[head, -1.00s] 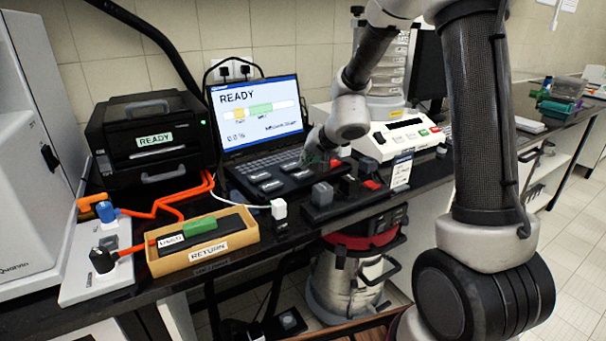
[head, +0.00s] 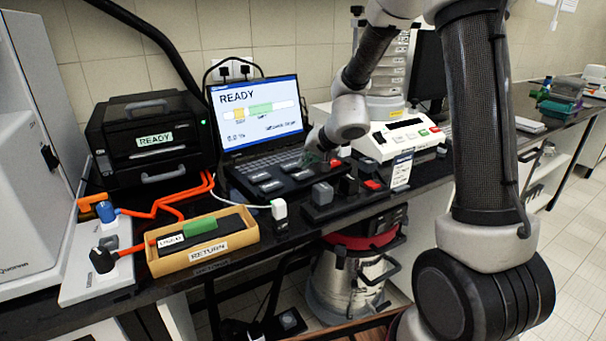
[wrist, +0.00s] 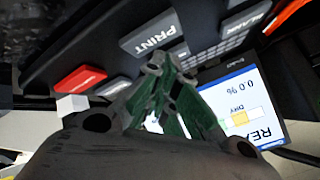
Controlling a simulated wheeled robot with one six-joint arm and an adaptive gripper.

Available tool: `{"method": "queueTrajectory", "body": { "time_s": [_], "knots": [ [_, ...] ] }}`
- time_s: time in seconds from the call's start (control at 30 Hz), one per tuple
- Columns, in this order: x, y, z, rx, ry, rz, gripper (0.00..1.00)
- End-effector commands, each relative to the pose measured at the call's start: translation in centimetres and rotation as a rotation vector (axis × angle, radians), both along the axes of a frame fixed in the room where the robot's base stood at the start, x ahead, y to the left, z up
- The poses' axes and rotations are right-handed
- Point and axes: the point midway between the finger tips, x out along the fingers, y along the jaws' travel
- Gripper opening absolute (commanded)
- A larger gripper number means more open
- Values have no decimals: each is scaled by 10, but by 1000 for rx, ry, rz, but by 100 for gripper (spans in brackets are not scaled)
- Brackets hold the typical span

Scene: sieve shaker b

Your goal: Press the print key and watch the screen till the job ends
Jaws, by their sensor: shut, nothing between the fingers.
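The grey key marked PRINT (wrist: 150,33) is near the top middle of the wrist view, on a dark key panel. In the head view my arm's end partly covers the panel (head: 268,180), and I cannot pick out the lettering there. My gripper (wrist: 165,62) is shut and empty, its fingertips close beside the PRINT key; I cannot tell whether they touch it. It also shows small in the head view (head: 322,161). The laptop screen (head: 255,108) reads READY and 0.0 %, with a bar holding orange and green parts. The screen also shows tilted in the wrist view (wrist: 240,105).
A red key (wrist: 80,80) and another grey key (wrist: 246,18) flank the PRINT key. A black box labelled READY (head: 150,140) stands left of the laptop. A wooden tray marked RETURN (head: 208,256) lies in front. A white shaker base (head: 400,138) stands behind right.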

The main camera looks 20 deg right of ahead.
Motion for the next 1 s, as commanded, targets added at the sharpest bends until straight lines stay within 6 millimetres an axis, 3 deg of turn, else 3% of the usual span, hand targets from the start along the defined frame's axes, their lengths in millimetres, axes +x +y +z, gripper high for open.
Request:
{"method": "queueTrajectory", "body": {
  "time_s": [1.0],
  "knots": [
    [0, 0, -12, 0, 1, 1, 0]
  ]
}}
